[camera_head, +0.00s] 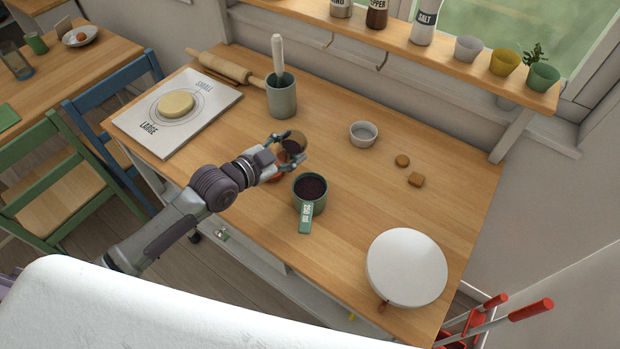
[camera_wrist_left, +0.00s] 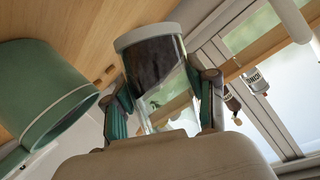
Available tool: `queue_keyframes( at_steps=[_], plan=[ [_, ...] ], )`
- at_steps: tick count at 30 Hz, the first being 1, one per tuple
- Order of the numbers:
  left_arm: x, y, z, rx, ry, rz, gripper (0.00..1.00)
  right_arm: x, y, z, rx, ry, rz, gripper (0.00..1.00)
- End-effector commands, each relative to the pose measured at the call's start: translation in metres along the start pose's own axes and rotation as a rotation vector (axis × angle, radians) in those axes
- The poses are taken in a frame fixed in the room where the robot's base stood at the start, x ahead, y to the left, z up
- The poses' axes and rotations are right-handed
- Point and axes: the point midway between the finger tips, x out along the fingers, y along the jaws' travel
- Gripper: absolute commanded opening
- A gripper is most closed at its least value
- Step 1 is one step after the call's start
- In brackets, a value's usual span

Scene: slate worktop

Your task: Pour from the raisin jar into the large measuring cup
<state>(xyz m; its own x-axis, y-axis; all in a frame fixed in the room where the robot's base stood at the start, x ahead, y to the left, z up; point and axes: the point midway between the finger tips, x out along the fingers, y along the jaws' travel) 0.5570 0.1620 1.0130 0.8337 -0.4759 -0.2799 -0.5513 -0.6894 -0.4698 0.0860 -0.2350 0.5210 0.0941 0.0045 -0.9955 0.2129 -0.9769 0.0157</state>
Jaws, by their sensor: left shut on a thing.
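My left gripper (camera_head: 291,151) is shut on the raisin jar (camera_head: 293,146), a clear jar with dark contents, held above the worktop. In the left wrist view the jar (camera_wrist_left: 154,75) sits between the two fingers (camera_wrist_left: 166,100), with its dark contents gathered toward the pale-rimmed end. The large measuring cup (camera_head: 310,203) is green, with a handle marked 250 ml toward the front. It stands just right of and in front of the jar and holds dark contents. The cup (camera_wrist_left: 40,95) also shows at the left of the wrist view, apart from the jar. No falling raisins are visible.
A grey crock (camera_head: 282,100) with a utensil stands behind the gripper. A reddish thing (camera_head: 278,174) is partly hidden by it. A small bowl (camera_head: 363,134), two brown pieces (camera_head: 416,180) and a white round object (camera_head: 407,268) are to the right. A board with dough (camera_head: 176,103) is left.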

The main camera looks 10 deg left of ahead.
Motion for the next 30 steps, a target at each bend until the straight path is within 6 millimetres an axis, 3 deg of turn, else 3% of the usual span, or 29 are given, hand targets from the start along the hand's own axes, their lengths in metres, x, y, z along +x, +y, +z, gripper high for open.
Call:
queue_keyframes(
  at_steps=[1, 7, 9, 12, 19, 30],
  plan=[
    [0.005, 0.003, 0.012, -0.023, -0.003, 0.011, 0.09, 0.012, 0.0, 0.001, 0.0, 0.0, 0.0, 0.86],
    [0.014, 0.007, 0.036, -0.14, -0.019, 0.058, 0.09, 0.034, -0.001, 0.003, 0.0, 0.0, 0.0, 0.86],
    [0.011, -0.004, 0.024, -0.201, -0.026, 0.083, 0.09, 0.025, 0.0, 0.003, 0.0, -0.001, 0.0, 0.86],
    [0.011, -0.009, 0.023, -0.278, -0.038, 0.116, 0.09, 0.029, 0.0, 0.003, 0.0, -0.001, 0.0, 0.86],
    [0.015, -0.01, 0.031, -0.399, -0.054, 0.165, 0.09, 0.052, -0.001, 0.005, 0.0, -0.001, 0.0, 0.86],
    [0.015, -0.013, 0.029, -0.453, -0.062, 0.189, 0.09, 0.057, -0.001, 0.006, 0.0, -0.001, 0.0, 0.86]
  ],
)
